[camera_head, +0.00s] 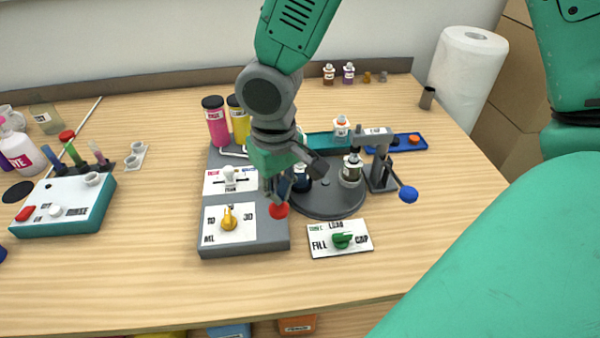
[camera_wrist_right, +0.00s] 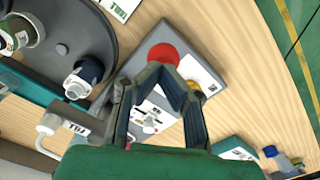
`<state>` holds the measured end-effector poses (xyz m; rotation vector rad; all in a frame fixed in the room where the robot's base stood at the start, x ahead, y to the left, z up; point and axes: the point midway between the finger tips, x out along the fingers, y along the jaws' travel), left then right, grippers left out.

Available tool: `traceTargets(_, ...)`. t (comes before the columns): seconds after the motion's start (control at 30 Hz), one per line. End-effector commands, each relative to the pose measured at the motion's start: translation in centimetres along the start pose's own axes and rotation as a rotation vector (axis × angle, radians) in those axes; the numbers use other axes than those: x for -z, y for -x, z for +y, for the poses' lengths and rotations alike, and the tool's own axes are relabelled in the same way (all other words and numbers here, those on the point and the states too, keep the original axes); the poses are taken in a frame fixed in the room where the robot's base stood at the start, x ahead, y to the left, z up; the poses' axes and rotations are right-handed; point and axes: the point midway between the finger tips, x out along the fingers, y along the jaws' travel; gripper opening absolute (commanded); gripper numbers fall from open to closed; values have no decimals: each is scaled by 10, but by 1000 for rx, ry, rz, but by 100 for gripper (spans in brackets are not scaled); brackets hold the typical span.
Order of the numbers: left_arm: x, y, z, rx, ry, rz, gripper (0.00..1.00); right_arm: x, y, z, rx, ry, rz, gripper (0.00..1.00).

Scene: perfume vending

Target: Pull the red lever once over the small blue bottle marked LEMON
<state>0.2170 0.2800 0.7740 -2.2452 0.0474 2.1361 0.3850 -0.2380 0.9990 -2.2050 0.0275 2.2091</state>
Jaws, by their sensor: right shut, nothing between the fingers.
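The red lever's ball knob (camera_head: 279,209) stands at the right edge of the grey dispenser. In the right wrist view the red knob (camera_wrist_right: 163,54) is just beyond my fingertips; I cannot tell if they touch it. My right gripper (camera_head: 284,188) is shut and empty, pointing down beside the knob; it also shows in the wrist view (camera_wrist_right: 164,78). A small dark blue bottle (camera_head: 301,183) stands on the round grey turntable (camera_head: 325,206), partly behind my gripper. It also shows in the wrist view (camera_wrist_right: 84,75); its label is unreadable. My left gripper is not in view.
The dispenser carries a yellow knob (camera_head: 229,219) and pink and yellow cylinders. A blue-knobbed lever (camera_head: 408,194) stands right of the turntable. A teal RINSE box (camera_head: 88,217) is at left. The front table strip is clear.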

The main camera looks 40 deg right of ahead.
Motion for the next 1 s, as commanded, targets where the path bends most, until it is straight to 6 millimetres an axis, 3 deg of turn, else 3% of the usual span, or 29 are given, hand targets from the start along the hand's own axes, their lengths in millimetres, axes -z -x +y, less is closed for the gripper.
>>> traceTargets(1.0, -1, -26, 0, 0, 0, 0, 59, 0, -42, 0, -1, 0, 1, 0)
